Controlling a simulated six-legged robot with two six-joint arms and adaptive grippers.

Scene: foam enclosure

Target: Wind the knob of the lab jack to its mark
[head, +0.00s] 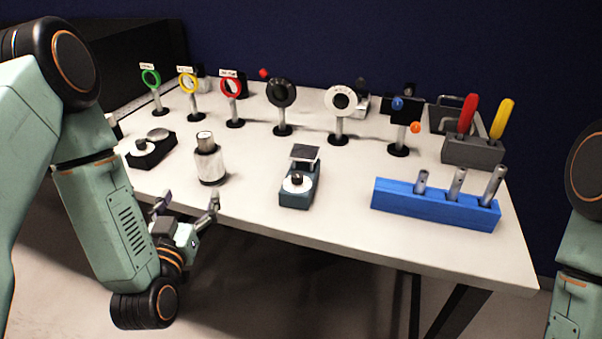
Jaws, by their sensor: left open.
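A small dark teal device (296,193) stands near the front edge of the table, about the middle. It has a white dial with a black knob (297,179) and a dark flat plate (305,152) at its back; it looks like the lab jack, but I cannot be sure. The mark on the dial is too small to make out. My left gripper (188,203) is open and empty, in front of the table's front edge, left of this device and well apart from it. My right gripper is out of view; only part of the right arm shows at the right edge.
The white table (430,253) carries a black device with a dial (151,152), a pale cylinder (209,167), a row of ring and disc stands (282,95), a blue block with metal rods (430,205) and a grey holder (472,152) with red and yellow handles.

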